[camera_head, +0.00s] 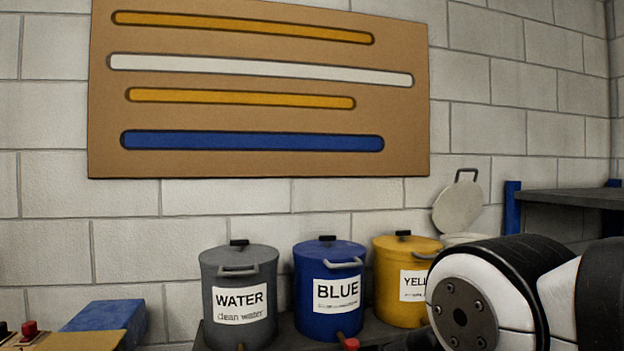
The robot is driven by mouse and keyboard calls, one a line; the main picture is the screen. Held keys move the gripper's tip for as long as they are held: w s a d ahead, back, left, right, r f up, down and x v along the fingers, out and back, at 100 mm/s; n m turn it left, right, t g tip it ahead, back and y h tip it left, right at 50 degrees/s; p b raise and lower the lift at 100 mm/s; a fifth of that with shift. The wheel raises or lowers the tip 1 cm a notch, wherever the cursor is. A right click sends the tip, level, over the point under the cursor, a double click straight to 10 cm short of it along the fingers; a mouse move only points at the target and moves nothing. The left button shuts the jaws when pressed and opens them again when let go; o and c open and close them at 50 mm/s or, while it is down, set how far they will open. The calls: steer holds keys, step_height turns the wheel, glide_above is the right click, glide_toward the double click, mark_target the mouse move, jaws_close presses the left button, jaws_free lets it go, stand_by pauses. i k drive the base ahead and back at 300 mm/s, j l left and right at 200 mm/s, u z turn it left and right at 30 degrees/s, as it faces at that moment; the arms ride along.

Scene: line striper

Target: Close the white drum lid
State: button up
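The white drum (463,239) stands at the right end of a row of drums. Only its pale rim shows; my arm hides the rest of it. Its white lid (457,208) stands open, tilted up near the wall behind the drum, with a dark handle at its top. My arm's white and black links fill the lower right of the view. My gripper cannot be seen.
Grey WATER (239,272), BLUE (329,268) and yellow (393,262) drums stand closed on a dark shelf, left of the white drum. A blue-posted rack (570,198) is at right. A blue box (103,315) lies at lower left. A stencil board (259,170) hangs above.

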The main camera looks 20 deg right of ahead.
mark_target(458, 205)
steer(key=z, duration=1.25)
